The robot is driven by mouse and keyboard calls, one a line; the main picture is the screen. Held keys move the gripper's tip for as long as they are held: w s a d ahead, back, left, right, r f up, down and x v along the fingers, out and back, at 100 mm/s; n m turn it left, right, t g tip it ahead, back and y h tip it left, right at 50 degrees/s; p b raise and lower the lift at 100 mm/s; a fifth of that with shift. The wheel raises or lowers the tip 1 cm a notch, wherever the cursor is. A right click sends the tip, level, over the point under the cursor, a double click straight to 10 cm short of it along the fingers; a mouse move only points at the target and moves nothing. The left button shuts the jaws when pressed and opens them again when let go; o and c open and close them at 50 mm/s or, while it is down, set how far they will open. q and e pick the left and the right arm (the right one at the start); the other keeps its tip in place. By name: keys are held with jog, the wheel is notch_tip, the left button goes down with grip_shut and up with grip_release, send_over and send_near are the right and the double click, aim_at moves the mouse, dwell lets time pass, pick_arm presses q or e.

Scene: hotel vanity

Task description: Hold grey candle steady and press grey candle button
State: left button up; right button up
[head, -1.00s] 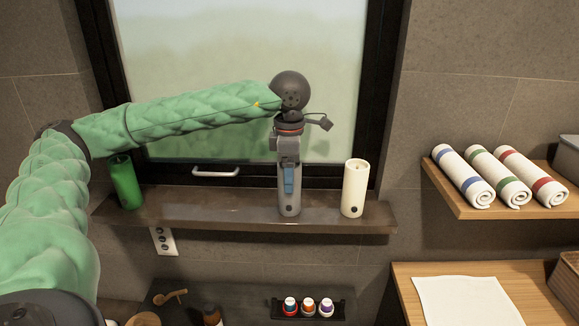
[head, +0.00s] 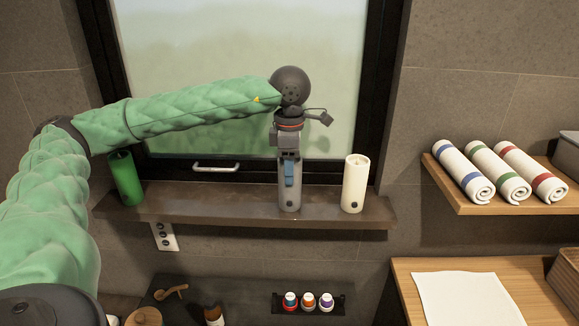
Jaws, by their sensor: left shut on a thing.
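The grey candle (head: 290,200) stands upright on the dark window shelf (head: 240,210), between the green candle and the cream candle. A small dark button (head: 284,206) shows low on its front. My left gripper (head: 290,175) points down from above and is shut on the upper part of the grey candle. Its blue-grey finger covers part of the candle's front, and the gripper body hides the candle's top. My right gripper does not show.
A green candle (head: 126,178) stands at the shelf's left end, a cream candle (head: 355,184) to the right. A window handle (head: 215,167) is behind. Rolled towels (head: 500,172) lie on a wooden shelf at right. Small bottles (head: 308,301) sit in a black tray below.

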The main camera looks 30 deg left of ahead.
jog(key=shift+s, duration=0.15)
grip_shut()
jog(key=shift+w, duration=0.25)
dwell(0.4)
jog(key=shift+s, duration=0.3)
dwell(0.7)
